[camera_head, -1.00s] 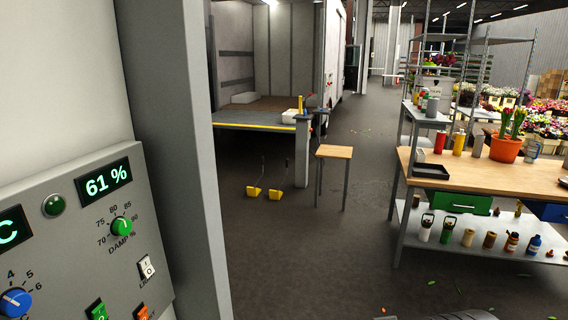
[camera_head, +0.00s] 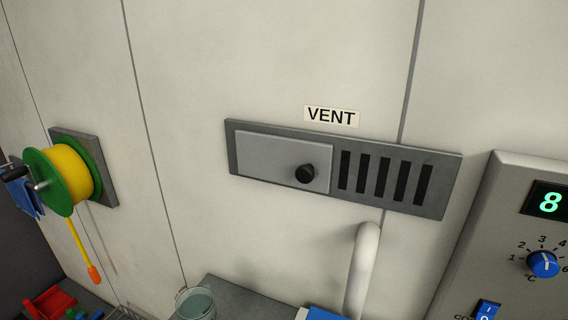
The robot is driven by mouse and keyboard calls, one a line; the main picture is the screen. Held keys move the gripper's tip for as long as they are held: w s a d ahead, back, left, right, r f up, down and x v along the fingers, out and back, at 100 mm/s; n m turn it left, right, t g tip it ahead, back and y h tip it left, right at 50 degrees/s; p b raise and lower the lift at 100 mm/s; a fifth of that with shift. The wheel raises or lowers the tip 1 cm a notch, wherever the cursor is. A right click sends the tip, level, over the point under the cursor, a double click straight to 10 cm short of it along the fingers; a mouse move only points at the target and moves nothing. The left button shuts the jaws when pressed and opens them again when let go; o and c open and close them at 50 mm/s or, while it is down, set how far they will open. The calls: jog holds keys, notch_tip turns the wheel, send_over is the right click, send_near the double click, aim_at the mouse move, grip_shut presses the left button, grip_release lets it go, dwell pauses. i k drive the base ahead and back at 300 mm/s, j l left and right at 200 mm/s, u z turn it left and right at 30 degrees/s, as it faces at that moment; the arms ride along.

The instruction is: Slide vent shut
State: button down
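The vent (camera_head: 442,190) is a long dark grey plate on the pale wall, under a white label that reads VENT (camera_head: 331,116). Its lighter grey sliding cover (camera_head: 265,158) sits over the left part of the plate. A round black knob (camera_head: 305,174) stands near the cover's lower right. Several dark vertical slots (camera_head: 386,180) show uncovered to the right of the cover. My gripper is not in the view.
A control panel (camera_head: 508,205) with a green display and blue knob juts out at the right. A white curved pipe (camera_head: 362,270) rises below the vent. A yellow and green reel (camera_head: 66,178) hangs on the wall at left. A glass (camera_head: 195,303) stands below.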

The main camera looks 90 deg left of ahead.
aim_at(305, 164)
jog(key=u, duration=3.1)
jog(key=z, duration=0.45)
